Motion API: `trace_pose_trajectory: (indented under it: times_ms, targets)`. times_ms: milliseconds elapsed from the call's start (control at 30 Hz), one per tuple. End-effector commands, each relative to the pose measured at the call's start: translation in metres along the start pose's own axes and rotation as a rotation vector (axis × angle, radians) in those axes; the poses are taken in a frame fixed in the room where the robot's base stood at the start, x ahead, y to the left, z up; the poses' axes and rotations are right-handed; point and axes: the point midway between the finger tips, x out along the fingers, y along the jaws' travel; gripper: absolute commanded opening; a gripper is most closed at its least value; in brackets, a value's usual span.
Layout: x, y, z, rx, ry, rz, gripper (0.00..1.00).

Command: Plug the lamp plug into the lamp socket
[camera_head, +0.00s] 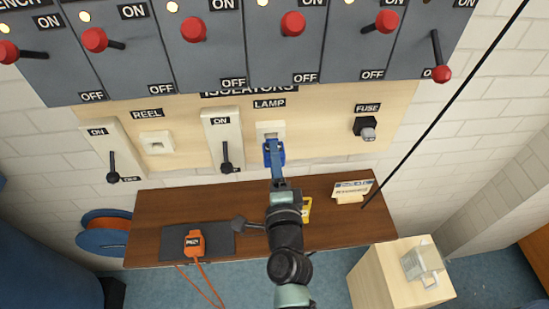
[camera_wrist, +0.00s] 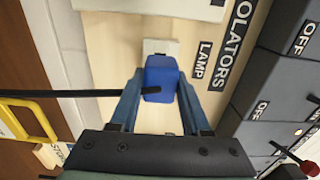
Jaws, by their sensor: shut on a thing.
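The blue lamp plug (camera_head: 281,152) is held up against the wall panel, and it fills the gap between my fingers in the wrist view (camera_wrist: 160,75). My gripper (camera_head: 275,156) is shut on it, with one finger on each side (camera_wrist: 158,92). The lamp socket (camera_head: 270,128) is a pale plate under the LAMP label. It shows just beyond the plug in the wrist view (camera_wrist: 160,46). The plug overlaps the socket's lower part. Its front hides the contact, so I cannot tell whether it is in the socket. A dark cable or rod (camera_wrist: 80,94) crosses to the plug's left.
A reel socket (camera_head: 155,143) and a lever switch (camera_head: 222,140) are left of the lamp socket; a fuse holder (camera_head: 365,127) is right. Below, a brown shelf (camera_head: 160,210) bears an orange plug (camera_head: 194,243) on a dark mat and a card (camera_head: 352,190).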

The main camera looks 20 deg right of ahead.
Motion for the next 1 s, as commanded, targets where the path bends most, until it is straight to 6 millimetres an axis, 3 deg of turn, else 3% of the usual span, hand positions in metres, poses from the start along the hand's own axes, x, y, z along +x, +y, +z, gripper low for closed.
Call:
trace_pose_trajectory:
  times_ms: [1000]
  targets:
    - [0.023, 0.0, 0.0, -0.001, 0.0, -0.001, 0.0]
